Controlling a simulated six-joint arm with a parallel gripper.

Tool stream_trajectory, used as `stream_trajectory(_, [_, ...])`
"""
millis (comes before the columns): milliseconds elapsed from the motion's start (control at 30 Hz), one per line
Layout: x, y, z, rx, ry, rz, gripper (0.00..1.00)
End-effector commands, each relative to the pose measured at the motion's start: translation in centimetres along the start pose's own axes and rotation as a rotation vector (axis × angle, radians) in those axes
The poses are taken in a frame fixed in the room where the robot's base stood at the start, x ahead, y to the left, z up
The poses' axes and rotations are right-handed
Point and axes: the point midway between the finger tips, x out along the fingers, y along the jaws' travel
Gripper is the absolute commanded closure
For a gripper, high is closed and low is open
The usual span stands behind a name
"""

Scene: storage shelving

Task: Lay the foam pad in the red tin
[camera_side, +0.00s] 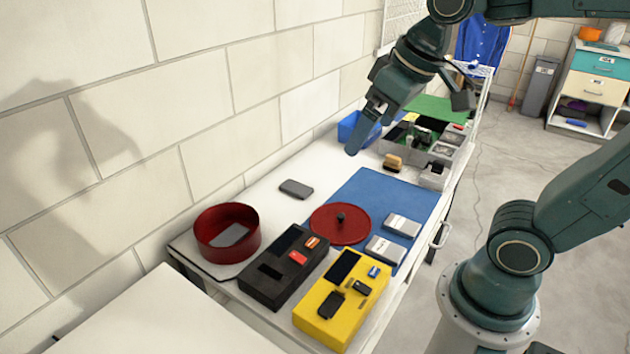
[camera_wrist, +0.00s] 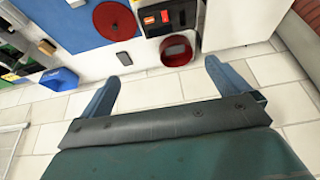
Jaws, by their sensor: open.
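The round, open red tin (camera_side: 205,250) stands at the near left of the white table, and it also shows in the wrist view (camera_wrist: 165,58). A flat grey piece (camera_side: 230,235) lies inside it. A second flat, dark grey pad (camera_side: 296,188) with rounded corners lies on the bare table behind the tin; it also shows in the wrist view (camera_wrist: 124,58). I cannot tell for certain which of the two is the foam pad. My gripper (camera_side: 362,132) is open and empty, high above the far part of the table, apart from both pads and the tin.
The red lid (camera_side: 335,228) with a black knob lies on a blue mat (camera_side: 365,190) beside silver boxes (camera_side: 403,226). A black case (camera_side: 268,290) and a yellow case (camera_side: 350,318) stand near the tin. A blue bin (camera_side: 352,127) and grey organizer stand farther back, by the wall.

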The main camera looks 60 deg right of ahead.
Motion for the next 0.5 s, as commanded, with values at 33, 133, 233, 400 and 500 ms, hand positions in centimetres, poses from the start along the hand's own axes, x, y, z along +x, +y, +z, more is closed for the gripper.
stream_trajectory(33, [-0.3,0.1,1.3,0.0,0.016,0.001,0.0])
stream_trajectory(133, [-0.6,0.2,3.4,0.0,0.039,0.002,0.0])
stream_trajectory(233, [-0.6,0.3,5.1,0.0,0.057,0.004,0.0])
stream_trajectory(400, [-0.5,0.3,6.9,-0.001,0.074,0.005,0.0])
stream_trajectory(500, [-0.4,0.3,7.3,-0.001,0.077,0.006,0.0])
